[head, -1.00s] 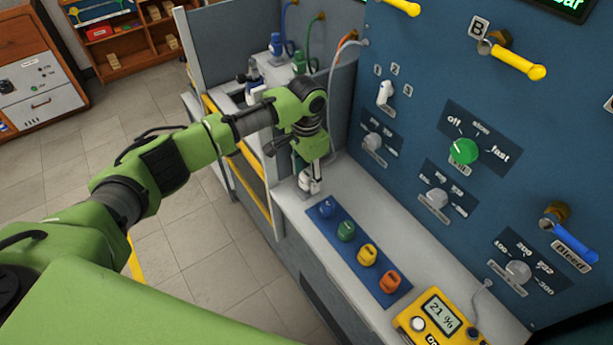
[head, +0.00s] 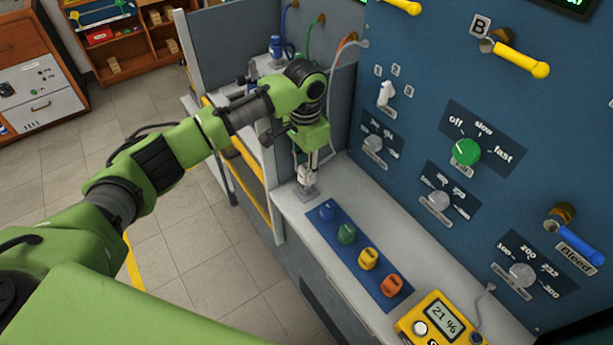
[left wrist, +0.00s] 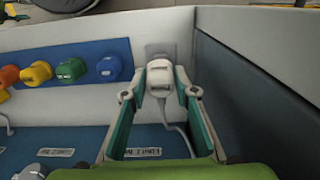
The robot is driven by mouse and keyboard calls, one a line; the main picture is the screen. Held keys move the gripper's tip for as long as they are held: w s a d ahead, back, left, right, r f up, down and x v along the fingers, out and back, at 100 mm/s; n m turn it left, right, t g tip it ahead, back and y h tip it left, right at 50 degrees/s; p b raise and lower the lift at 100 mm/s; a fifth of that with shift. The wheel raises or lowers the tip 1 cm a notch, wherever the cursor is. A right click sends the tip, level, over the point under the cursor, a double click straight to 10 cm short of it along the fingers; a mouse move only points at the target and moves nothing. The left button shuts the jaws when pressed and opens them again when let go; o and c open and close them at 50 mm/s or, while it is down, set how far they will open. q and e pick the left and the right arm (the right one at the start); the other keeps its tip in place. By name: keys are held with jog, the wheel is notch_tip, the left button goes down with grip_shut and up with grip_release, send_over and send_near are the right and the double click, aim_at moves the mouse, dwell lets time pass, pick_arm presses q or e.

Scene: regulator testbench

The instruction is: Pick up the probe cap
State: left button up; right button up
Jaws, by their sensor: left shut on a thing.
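My left gripper (head: 306,168) points down over the white bench ledge near the panel. It is shut on a small white piece, which I take to be the probe cap (left wrist: 159,80); it shows between both fingertips in the left wrist view. In the head view the white piece is just above a grey base (head: 309,193) on the ledge. I cannot tell whether a small gap separates them. A pale cord (left wrist: 183,138) runs close by the white piece; whether it is attached is unclear. My right gripper is not in view.
A blue mat (head: 335,238) with blue, green, yellow and orange caps lies on the ledge nearby. A yellow meter (head: 440,322) stands farther along. The blue panel (head: 440,95) with knobs rises close beside the gripper.

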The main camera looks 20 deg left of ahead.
pick_arm(q)
jog(key=s+a+r+b, duration=0.1)
jog(key=s+a+r, duration=0.2)
jog(key=s+r, duration=0.6)
jog(key=shift+s+a+b, duration=0.3)
jog(key=shift+s, duration=1.75)
jog(key=shift+r, duration=0.15)
